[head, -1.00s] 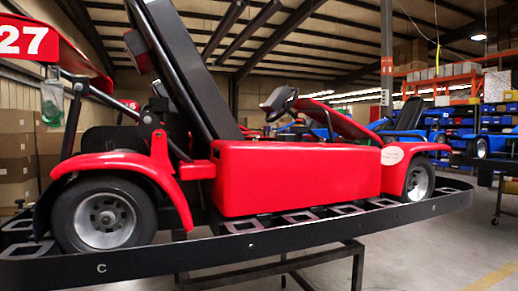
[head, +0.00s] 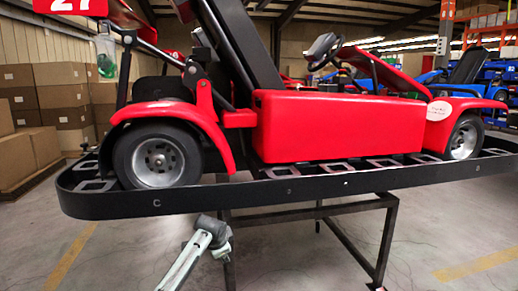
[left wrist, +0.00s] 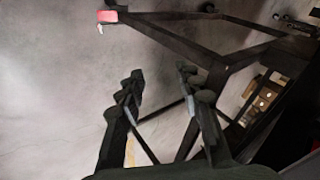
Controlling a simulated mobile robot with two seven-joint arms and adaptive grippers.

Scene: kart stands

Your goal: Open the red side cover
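The red side cover (head: 340,125) is the long box-like panel between the wheels of the red kart in the head view. It appears closed against the kart's side. A grey and white arm link of mine, coming from the lower left, shows in front of the stand. My left gripper (left wrist: 160,82) is open and empty in the left wrist view, with its fingers apart and the floor and stand legs behind them. The cover cannot be made out in that view, and the gripper is not touching it. My right gripper is not in view.
The kart rests on a black-bumpered platform on a dark metal stand (head: 385,235), whose frame also shows in the left wrist view (left wrist: 180,40). Cardboard boxes (head: 55,95) are stacked at the left. The floor in front is clear.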

